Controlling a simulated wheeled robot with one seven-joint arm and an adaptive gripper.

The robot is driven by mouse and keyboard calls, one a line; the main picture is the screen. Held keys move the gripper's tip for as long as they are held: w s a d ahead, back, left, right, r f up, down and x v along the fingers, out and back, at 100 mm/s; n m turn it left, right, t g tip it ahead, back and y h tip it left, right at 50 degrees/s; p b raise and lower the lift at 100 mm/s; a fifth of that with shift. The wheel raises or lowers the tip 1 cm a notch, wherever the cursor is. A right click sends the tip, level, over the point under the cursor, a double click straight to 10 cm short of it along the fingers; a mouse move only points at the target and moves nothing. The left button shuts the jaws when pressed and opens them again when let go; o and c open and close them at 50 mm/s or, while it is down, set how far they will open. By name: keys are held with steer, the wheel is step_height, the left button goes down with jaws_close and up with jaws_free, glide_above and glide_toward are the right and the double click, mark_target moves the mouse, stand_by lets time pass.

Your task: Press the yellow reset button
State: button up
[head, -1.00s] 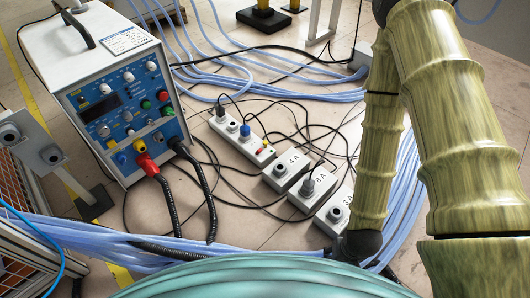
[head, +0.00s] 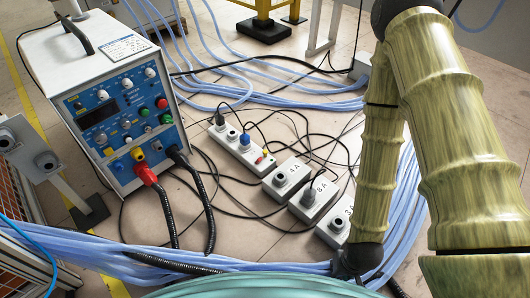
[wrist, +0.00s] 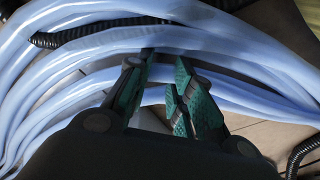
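The induction heater (head: 105,85) is a white box with a blue front panel (head: 122,118) at the left in the head view. The panel has several small buttons and knobs, among them green, red and yellowish ones. A small yellow spot (head: 138,153) shows low on the panel by the red plug; I cannot tell which yellow part is the reset button. My gripper (wrist: 166,62) is open and empty in the wrist view, its green-padded fingers apart above blue hoses. In the head view its fingers are hidden at the arm's lower end, well right of the panel.
Blue hoses (head: 100,250) cross the floor in front of the heater and bend up beside my arm. A power strip (head: 240,148) and several grey socket boxes (head: 287,178) stand between heater and arm.

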jaws_close()
stand_by(0.9)
steer(key=s+r+g+p, duration=0.1)
steer(key=s+r+p, duration=0.3)
steer(key=r+p, duration=0.9)
steer(key=p, duration=0.6)
steer(key=shift+s+d+r, duration=0.2)
steer(key=shift+d+r, duration=0.05)
steer(key=shift+r, duration=0.15)
steer(key=shift+s+d, duration=0.1)
